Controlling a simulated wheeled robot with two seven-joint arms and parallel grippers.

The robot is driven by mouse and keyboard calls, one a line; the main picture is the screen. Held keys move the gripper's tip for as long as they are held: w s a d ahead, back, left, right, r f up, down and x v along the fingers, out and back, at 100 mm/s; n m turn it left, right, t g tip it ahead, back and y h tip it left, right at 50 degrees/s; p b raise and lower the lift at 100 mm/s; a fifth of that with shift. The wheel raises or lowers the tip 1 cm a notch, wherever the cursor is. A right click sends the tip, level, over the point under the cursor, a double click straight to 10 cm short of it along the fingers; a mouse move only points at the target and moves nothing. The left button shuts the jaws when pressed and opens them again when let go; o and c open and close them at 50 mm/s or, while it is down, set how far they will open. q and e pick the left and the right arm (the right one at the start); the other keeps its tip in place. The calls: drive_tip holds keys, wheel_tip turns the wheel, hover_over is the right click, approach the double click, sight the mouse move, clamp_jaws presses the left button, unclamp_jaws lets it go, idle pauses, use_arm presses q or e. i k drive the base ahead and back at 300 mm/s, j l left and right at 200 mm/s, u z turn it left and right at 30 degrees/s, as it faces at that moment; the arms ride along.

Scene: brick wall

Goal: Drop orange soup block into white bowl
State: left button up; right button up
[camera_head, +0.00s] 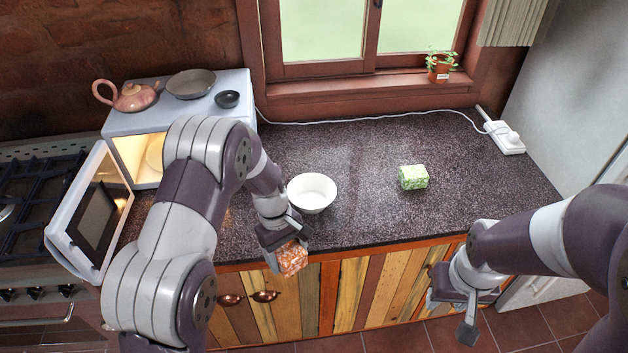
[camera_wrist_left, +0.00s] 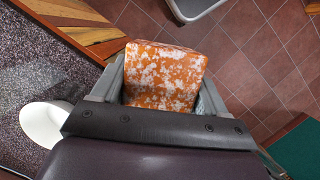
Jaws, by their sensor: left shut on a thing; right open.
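The orange soup block (camera_head: 291,259), orange with white speckles, is held in my left gripper (camera_head: 285,250) in front of the counter's front edge. In the left wrist view the block (camera_wrist_left: 163,76) sits between the two fingers of my left gripper (camera_wrist_left: 163,85). The white bowl (camera_head: 312,192) stands upright on the counter, behind and slightly right of the block, and looks empty. Part of the bowl (camera_wrist_left: 42,122) shows at the left of the wrist view, apart from the block. My right gripper (camera_head: 456,312) is open and empty, low in front of the cabinet.
A green and white block (camera_head: 413,177) lies on the dark counter (camera_head: 470,190), right of the bowl. A microwave (camera_head: 130,118) with its door (camera_head: 95,213) open stands at left, bearing a teapot (camera_head: 128,96) and bowls. A power strip (camera_head: 504,138) lies at back right.

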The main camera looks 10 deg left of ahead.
sight(312, 201)
drive_tip(key=i, duration=0.95)
